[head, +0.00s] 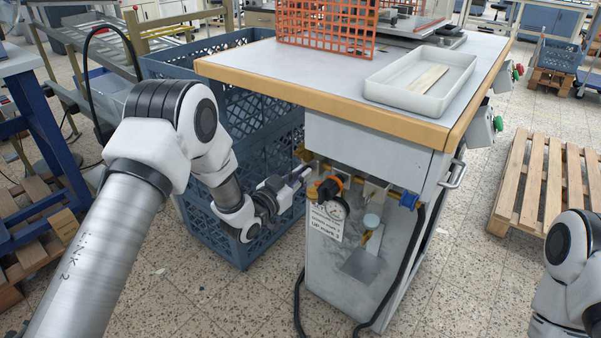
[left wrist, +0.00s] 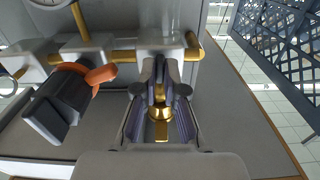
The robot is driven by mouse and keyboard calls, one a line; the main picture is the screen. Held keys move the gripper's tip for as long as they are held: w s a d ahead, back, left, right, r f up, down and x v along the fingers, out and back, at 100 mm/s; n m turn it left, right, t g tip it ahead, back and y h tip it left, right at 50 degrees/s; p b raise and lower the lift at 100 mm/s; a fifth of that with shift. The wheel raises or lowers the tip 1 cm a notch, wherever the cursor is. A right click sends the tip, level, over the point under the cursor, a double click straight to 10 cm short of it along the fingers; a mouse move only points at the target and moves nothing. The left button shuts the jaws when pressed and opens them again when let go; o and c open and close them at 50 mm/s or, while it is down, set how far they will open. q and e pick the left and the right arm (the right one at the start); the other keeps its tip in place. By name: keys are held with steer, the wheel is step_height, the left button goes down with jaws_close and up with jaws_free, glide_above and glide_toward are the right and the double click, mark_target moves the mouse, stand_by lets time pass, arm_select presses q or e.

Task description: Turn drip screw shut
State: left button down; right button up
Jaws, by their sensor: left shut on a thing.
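The drip screw, a small brass piece (left wrist: 160,112), shows in the left wrist view between the fingers of my left gripper (left wrist: 160,92). The gripper is shut on it, below a grey block on a brass pipe. In the head view my left gripper (head: 300,176) points right at the fittings on the cabinet's left front, and its fingers hide the screw there. My right gripper is out of view; only part of the right arm shows at the right edge.
Close to the gripper are an orange-and-black knob (head: 331,187), also in the left wrist view (left wrist: 72,94), and a gauge (head: 334,208). Blue crates (head: 262,220) stand behind my left arm. Black hoses (head: 408,270) hang down the cabinet. A white tray (head: 375,87) lies on the bench.

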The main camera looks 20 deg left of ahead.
arm_select(q)
steer(key=shift+n, duration=0.5)
steer(key=c, duration=1.5)
jaws_free()
steer(key=shift+c, duration=0.2)
steer(key=v, duration=1.2)
steer(key=shift+f, duration=0.1)
